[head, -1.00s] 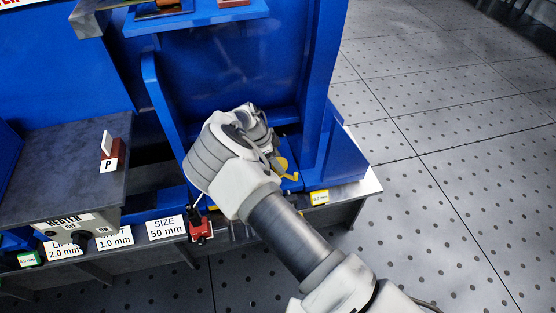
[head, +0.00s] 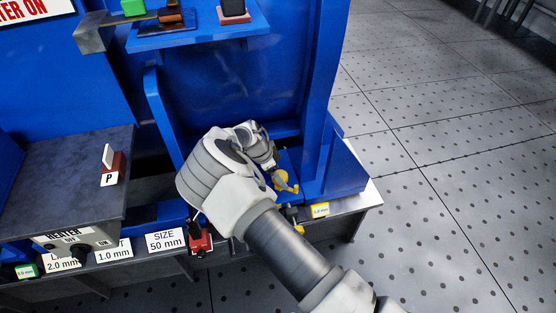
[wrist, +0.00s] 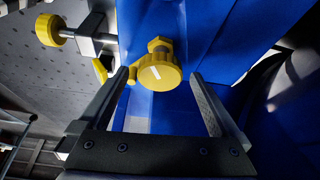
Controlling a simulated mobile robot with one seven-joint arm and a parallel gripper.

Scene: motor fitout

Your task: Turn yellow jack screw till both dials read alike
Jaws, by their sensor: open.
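A yellow round knob with a white mark (wrist: 160,74) sits on a threaded stem in the wrist view, against blue metal. It lies between the two open fingers of my gripper (wrist: 161,84), with no clear contact on either side. Another yellow knob (wrist: 49,30) on a shaft is at the upper left of that view. In the head view my gripper (head: 272,160) is low inside the blue frame, and a yellow part (head: 283,182) shows just beside it. I cannot tell which yellow knob this is. No dial face can be read in either view.
Blue uprights (head: 318,100) stand close right of my gripper. A dark plate (head: 55,170) with a marker labelled P is at the left, above the heater switch box (head: 85,240). A red clamp-like part (head: 200,240) is near the front edge. Open floor (head: 450,170) lies right.

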